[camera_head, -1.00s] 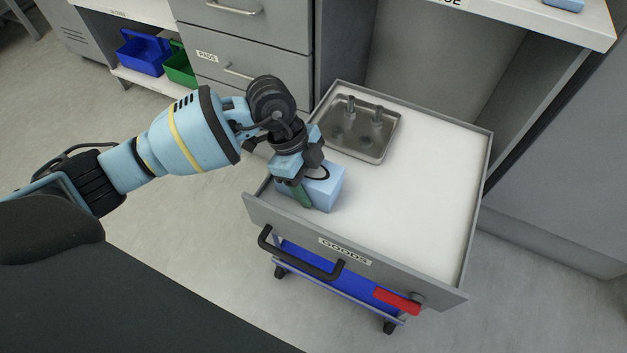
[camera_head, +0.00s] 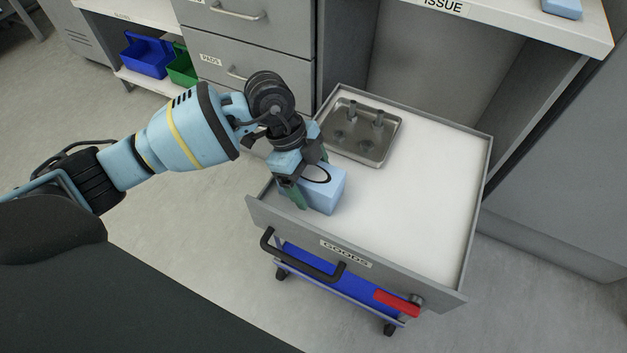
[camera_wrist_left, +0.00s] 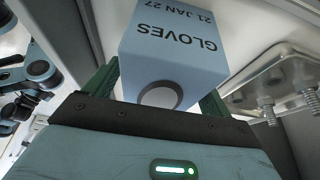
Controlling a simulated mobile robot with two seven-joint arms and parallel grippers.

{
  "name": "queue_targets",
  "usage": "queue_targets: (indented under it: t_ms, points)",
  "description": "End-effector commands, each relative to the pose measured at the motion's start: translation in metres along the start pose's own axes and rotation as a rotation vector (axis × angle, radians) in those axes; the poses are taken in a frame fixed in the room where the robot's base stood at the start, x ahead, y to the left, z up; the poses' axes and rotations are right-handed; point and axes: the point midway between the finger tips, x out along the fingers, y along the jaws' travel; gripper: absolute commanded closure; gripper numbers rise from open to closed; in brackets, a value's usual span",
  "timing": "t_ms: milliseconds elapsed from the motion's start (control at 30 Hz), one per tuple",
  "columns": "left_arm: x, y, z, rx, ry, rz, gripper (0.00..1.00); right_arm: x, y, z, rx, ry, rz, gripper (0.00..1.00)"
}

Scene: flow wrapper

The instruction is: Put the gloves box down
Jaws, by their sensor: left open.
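The gloves box (camera_head: 326,190) is a light blue carton with a dark-rimmed oval opening on top. It sits on the white floor of the open drawer marked GOODS, near the left front corner. In the left wrist view the box (camera_wrist_left: 172,50) shows the print GLOVES and 21 JAN 27. My left gripper (camera_head: 305,178) is open, with its green fingers on either side of the box at its left end. In the wrist view the fingers flank the box's near end. My right gripper is not in view.
A metal tray (camera_head: 356,160) with two upright metal pieces stands at the back left of the drawer (camera_head: 420,200). The drawer's middle and right are clear.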

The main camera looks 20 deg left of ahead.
Motion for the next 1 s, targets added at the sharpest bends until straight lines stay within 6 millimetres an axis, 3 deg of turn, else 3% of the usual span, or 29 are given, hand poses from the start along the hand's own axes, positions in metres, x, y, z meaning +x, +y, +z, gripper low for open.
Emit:
queue_targets:
  t_ms: [33,200,500,1000]
  points:
    - [-0.015,-0.001,-0.002,0.001,0.000,-0.006,0.17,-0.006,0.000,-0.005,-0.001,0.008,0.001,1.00]
    - [-0.051,-0.001,-0.002,0.001,-0.001,-0.007,0.17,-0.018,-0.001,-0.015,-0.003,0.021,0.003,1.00]
    - [-0.095,0.000,-0.001,0.001,0.000,-0.004,0.17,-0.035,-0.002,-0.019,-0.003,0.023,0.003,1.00]
    - [-0.103,0.000,-0.001,0.002,0.002,-0.001,0.17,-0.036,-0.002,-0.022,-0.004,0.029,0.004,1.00]
